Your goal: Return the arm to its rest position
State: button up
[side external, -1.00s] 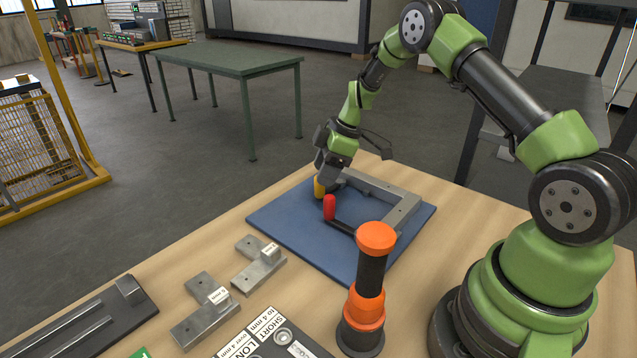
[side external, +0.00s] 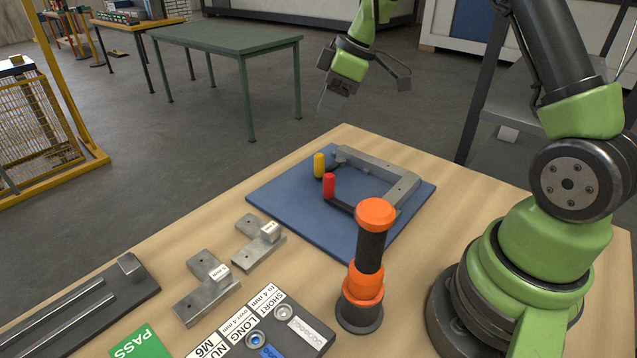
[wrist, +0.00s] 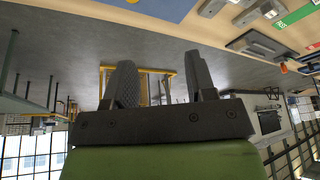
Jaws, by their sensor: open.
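My gripper (side external: 328,98) is raised well above the far side of the table, apart from everything on it. In the wrist view my gripper (wrist: 160,85) shows two spread fingers with nothing between them. Below it, a grey metal frame (side external: 378,167) lies on a blue mat (side external: 285,205) on the wooden table. The upper part of my arm runs out of the top of the side view.
An orange and black post tool (side external: 372,250) stands in front of the mat. Two metal angle brackets (side external: 258,243) (side external: 207,290), a labelled block (side external: 290,325), a green PASS card (side external: 138,343) and a dark rail fixture (side external: 90,305) lie nearer. The air around my gripper is clear.

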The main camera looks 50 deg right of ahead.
jog(key=s+a+r+m+t, duration=0.2)
jog(key=s+a+r+m, duration=0.5)
jog(key=s+a+r, duration=0.5)
jog(key=s+m+t, duration=0.1)
jog(key=s+m, duration=0.3)
jog(key=s, duration=0.6)
jog(key=shift+s+t+h, duration=0.25)
jog(key=shift+t+h, duration=0.05)
jog(key=shift+h, duration=0.1)
